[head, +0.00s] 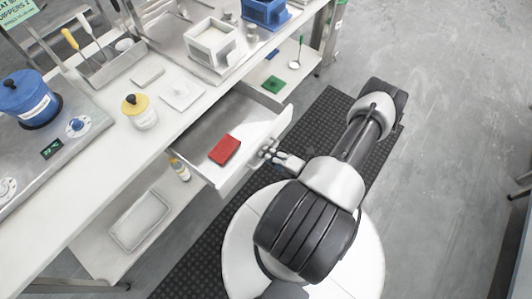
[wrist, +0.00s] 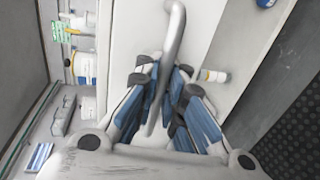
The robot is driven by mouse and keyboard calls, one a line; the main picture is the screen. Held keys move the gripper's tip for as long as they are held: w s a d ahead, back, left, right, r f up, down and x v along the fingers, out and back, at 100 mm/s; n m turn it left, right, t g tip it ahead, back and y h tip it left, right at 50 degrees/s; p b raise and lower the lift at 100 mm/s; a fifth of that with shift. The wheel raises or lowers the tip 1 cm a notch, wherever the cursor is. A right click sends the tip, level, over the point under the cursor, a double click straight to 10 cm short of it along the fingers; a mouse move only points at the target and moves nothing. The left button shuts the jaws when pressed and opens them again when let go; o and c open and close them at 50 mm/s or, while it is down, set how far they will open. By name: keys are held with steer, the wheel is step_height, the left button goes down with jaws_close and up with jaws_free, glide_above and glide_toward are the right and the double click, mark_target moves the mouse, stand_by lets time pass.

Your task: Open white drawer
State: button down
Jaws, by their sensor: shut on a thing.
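The white drawer (head: 252,160) under the bench is pulled out toward my base in the head view, and a red block (head: 224,149) lies in it. My gripper (head: 268,153) is at the drawer's front panel. In the wrist view the drawer front (wrist: 205,40) is a plain white panel with a curved grey bar handle (wrist: 174,45). My gripper's blue-padded fingers (wrist: 160,100) are on both sides of the handle and shut on it. The exact contact is partly hidden between the fingers.
The bench top (head: 165,130) holds a yellow-lidded jar (head: 140,112), a white square dish (head: 181,95) and a white box (head: 211,43). A lower shelf (head: 105,235) carries a white tray (head: 140,220) and a small bottle (head: 180,170). Dark matting (head: 318,120) lies on the floor.

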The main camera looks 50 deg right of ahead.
steer(key=shift+s+r, duration=0.1)
steer(key=shift+r, duration=0.05)
steer(key=c, duration=2)
jaws_free()
steer(key=v, duration=1.2)
